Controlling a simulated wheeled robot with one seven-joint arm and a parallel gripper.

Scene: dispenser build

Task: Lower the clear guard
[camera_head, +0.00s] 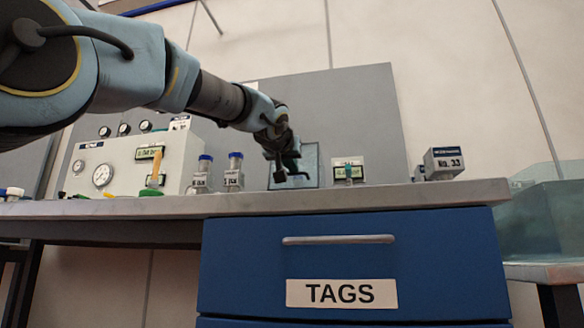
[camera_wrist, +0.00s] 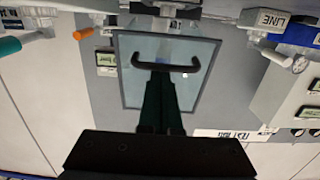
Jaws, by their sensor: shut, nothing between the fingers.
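The clear guard (camera_head: 312,163) is a see-through, dark-framed panel standing upright on the bench against the grey back panel. In the wrist view the guard (camera_wrist: 205,60) fills the upper middle, with a black bar handle (camera_wrist: 185,70) across it. My gripper (camera_head: 284,170) is in front of the guard in the head view and covers part of it. In the wrist view my gripper (camera_wrist: 160,76) is shut and empty, its dark fingers pointing at the handle's middle. Whether the fingertips touch the handle is unclear. A blue-topped item shows faintly behind the guard.
A pale gauge box (camera_head: 120,165) and two blue-capped bottles (camera_head: 234,172) stand left of the guard. A small display (camera_head: 349,170) and a "No. 33" box (camera_head: 443,163) stand right. The blue TAGS drawer (camera_head: 350,260) is below the bench top (camera_head: 400,196).

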